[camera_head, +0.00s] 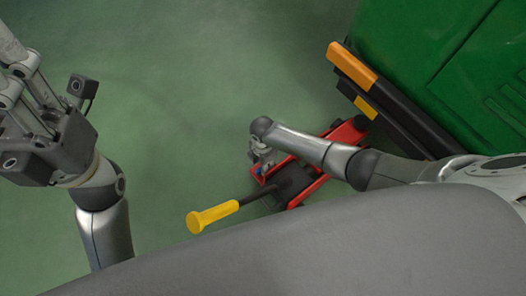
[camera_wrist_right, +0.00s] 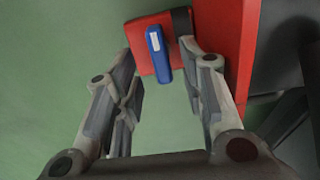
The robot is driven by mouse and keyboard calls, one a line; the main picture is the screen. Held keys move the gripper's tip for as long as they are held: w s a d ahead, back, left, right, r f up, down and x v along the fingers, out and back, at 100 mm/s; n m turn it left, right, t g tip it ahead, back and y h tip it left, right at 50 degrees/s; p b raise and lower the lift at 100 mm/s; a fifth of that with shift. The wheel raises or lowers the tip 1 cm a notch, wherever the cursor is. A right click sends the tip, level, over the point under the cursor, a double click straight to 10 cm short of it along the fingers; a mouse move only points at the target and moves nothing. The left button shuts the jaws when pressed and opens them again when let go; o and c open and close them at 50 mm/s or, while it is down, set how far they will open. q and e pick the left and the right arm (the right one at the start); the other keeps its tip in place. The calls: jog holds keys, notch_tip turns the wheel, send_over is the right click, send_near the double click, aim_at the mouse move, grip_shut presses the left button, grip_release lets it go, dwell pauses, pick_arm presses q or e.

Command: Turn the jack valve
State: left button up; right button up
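The jack valve is a blue bar with a white label (camera_wrist_right: 158,54) on the red jack (camera_wrist_right: 148,28); it lies upright in the right wrist view. My right gripper (camera_wrist_right: 157,60) is open, with one finger on each side of the blue bar and visible gaps between. In the head view the red jack (camera_head: 347,133) lies on the floor, partly covered by my right arm. My right gripper (camera_head: 262,157) is over its near-left end, where only a bit of blue shows. My left gripper (camera_head: 22,70) is at the top left, away from the jack, its fingertips cut off.
A black jack handle with a yellow grip (camera_head: 212,216) sticks out to the lower left. A green vehicle body (camera_head: 430,60) with a black and orange bar (camera_head: 352,65) stands at the upper right. The green floor (camera_head: 170,100) between my arms is clear.

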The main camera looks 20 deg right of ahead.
notch_tip(320, 180, up, 9)
jog(key=shift+f, duration=0.2)
dwell(0.6)
